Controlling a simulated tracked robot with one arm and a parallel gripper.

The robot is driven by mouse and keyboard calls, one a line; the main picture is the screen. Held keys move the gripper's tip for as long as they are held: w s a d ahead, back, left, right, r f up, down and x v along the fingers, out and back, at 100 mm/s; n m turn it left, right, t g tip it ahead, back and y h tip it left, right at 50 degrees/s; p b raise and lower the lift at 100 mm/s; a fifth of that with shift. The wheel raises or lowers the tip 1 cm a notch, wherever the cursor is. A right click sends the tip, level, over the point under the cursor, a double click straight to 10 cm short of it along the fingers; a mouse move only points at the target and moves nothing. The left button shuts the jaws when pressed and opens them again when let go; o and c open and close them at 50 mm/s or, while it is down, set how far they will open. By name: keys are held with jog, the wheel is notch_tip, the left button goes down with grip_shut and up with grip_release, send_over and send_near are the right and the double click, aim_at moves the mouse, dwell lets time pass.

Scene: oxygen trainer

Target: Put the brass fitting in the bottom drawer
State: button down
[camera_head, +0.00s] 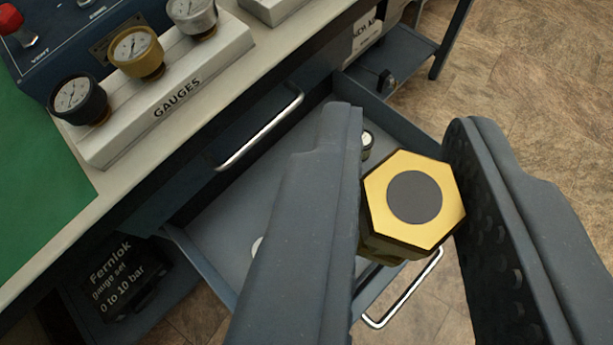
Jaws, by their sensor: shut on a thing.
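The brass fitting (384,222), a gold hexagonal piece with a dark round centre on its face, is held between the two dark fingers of my gripper (408,195). My gripper is shut on it, above the open bottom drawer (215,210). The drawer is grey-blue inside, with a bright bar handle on its front at lower right. My left finger and the fitting hide part of the drawer. A small round item shows just behind the left finger, and a pale round spot lies on the drawer floor; I cannot tell what they are.
Above the drawer is another drawer with a bar handle (262,132). The bench top carries a white gauge rack (180,102) with several gauges, a green mat (38,190) and a blue panel. A dark Fernlok case (125,280) sits at lower left. Floor is clear at right.

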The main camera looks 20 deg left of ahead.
jog(key=shift+s, duration=0.1)
jog(key=w+f+m+h+b, duration=0.2)
jog(key=f+b, duration=0.4)
jog(key=f, duration=0.5)
jog(key=w+f+m+g+h+b, duration=0.1)
jog(key=w+f+b, duration=0.4)
jog(key=f, duration=0.6)
jog(key=w+f+m+g+h+b, duration=0.1)
jog(key=w+f+m+h+b, duration=0.2)
jog(key=f+b, duration=0.6)
jog(key=shift+w+f+h, duration=0.3)
jog(key=shift+w+f, duration=0.05)
jog(key=shift+f, duration=0.65)
notch_tip(320, 180, down, 10)
jog(key=b, duration=0.3)
jog(key=shift+b, duration=0.4)
jog(key=c, duration=1.3)
grip_release()
jog(key=shift+o, duration=0.2)
